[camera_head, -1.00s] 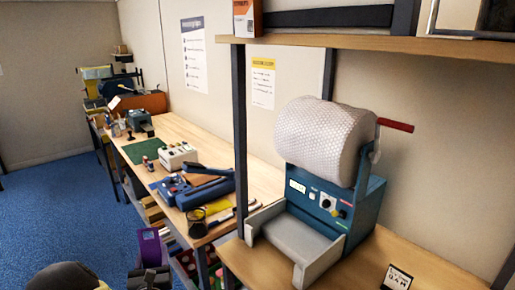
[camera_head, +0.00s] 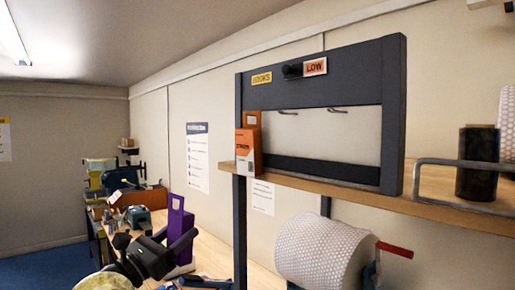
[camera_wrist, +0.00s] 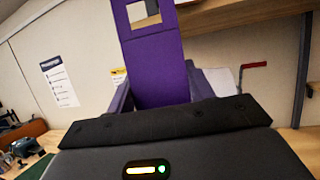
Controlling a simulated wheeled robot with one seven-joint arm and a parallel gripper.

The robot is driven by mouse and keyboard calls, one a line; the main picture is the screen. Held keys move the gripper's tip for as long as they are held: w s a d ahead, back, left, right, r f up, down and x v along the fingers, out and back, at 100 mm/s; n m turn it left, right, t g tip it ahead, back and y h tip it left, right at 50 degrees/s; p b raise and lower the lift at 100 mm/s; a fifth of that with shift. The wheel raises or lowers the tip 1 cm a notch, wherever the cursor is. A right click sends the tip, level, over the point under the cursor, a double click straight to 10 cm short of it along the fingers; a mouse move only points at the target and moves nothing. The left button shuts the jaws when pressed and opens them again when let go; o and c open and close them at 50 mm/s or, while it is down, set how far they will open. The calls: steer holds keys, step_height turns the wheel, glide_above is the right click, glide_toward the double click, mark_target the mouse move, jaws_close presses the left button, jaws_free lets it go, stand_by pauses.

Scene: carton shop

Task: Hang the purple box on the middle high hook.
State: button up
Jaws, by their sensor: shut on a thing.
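The purple box (camera_head: 176,222) is a tall carton with a hole in its upper tab. It stands roughly upright in my gripper (camera_head: 176,246), left of the shelf and below its level. In the wrist view the purple box (camera_wrist: 158,70) is between the two fingers of my gripper (camera_wrist: 160,88), which is shut on it. A dark hook frame (camera_head: 394,110) stands on the shelf. Two thin hooks show in its opening, a left hook (camera_head: 288,112) and a right hook (camera_head: 337,109). An orange carton (camera_head: 248,148) is at the frame's left post; whether it hangs or stands is unclear.
The wooden shelf (camera_head: 430,185) runs right, with a dark cylinder (camera_head: 477,160) and a grey wire rail (camera_head: 465,165). A bubble-wrap roll (camera_head: 320,250) with a red handle (camera_head: 395,250) is below. A dark upright (camera_head: 239,225) supports the shelf's left end.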

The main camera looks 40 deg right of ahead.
steer(key=s+d+r+m+g+h+p, duration=0.1)
steer(key=s+d+r+m+g, duration=0.2)
steer(key=r, duration=0.4)
steer(key=s+d+r+g+h+p, duration=0.1)
steer(key=s+d+r+g+p, duration=0.1)
steer(key=s+d+r+g, duration=0.4)
steer(key=m+g+p, duration=0.1)
steer(key=m, duration=0.1)
glide_toward(301, 135)
step_height(301, 135, up, 4)
steer(key=s+a, duration=0.1)
steer(key=a, duration=0.2)
steer(key=shift+d+f, duration=0.15)
steer(key=shift+f, duration=0.1)
steer(key=shift+d, duration=0.25)
steer(key=shift+w+d+f, duration=0.1)
steer(key=shift+d+f, duration=0.05)
steer(key=shift+d, duration=1.3)
steer(key=shift+w+d+f, duration=0.1)
steer(key=shift+d+f, duration=0.05)
steer(key=shift+d, duration=1.7)
steer(key=shift+s+d+r, duration=0.1)
steer(key=shift+s+d, duration=0.05)
steer(key=shift+d, duration=0.15)
steer(key=shift+c, duration=0.5)
